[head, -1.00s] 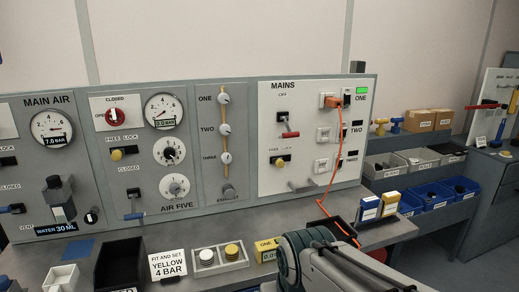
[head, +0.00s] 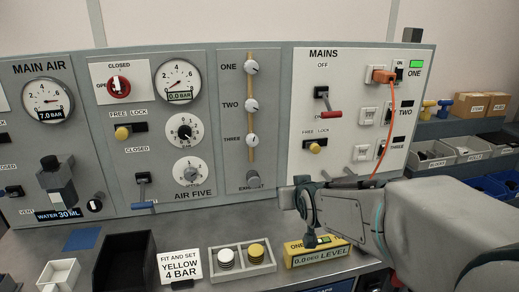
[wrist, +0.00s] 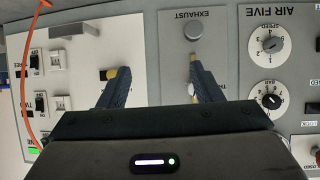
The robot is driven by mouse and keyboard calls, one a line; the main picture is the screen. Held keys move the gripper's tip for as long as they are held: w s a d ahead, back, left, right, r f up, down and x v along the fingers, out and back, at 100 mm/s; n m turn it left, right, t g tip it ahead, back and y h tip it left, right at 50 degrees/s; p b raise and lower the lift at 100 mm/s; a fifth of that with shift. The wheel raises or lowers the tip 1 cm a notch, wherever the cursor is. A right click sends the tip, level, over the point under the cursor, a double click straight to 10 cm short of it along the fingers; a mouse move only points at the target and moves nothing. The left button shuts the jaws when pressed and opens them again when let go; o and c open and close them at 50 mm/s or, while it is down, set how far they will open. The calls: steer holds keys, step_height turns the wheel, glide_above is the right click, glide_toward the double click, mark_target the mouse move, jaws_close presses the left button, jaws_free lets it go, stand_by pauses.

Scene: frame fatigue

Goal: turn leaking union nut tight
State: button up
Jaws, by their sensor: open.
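Three round white nuts labelled ONE (head: 251,67), TWO (head: 251,98) and THREE (head: 252,140) sit along a vertical brass pipe (head: 251,119) on the grey panel. I cannot tell which one leaks. My gripper (head: 309,212) is low and to the right of the pipe, in front of the panel, above the yellow level. In the wrist view my gripper (wrist: 153,72) is open, with nothing between its fingers. The grey exhaust knob (wrist: 194,31) shows beyond the right finger.
The orange cable (head: 390,130) hangs down the mains panel beside my arm. The yellow level (head: 318,254), a tray of caps (head: 243,268), a sign (head: 175,266) and a black bin (head: 123,262) stand on the bench below. The space before the nuts is clear.

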mark_target(253, 141)
steer(key=w+a+r+t+y, duration=0.1)
steer(key=w+a, duration=0.3)
steer(key=w, duration=0.3)
steer(key=w+a+r+t+y, duration=0.1)
steer(key=w+a+t, duration=0.1)
steer(key=w, duration=0.5)
steer(key=w+a+r+t+y, duration=0.1)
steer(key=w+a+t+y, duration=0.1)
steer(key=w+a, duration=0.3)
steer(key=shift+w+a+r+n, duration=0.15)
steer(key=shift+w+a+n, duration=0.05)
steer(key=shift+w, duration=0.3)
steer(key=shift+w+a+r+n, duration=0.15)
steer(key=shift+w+n, duration=0.05)
steer(key=shift+w, duration=0.3)
steer(key=c, duration=1)
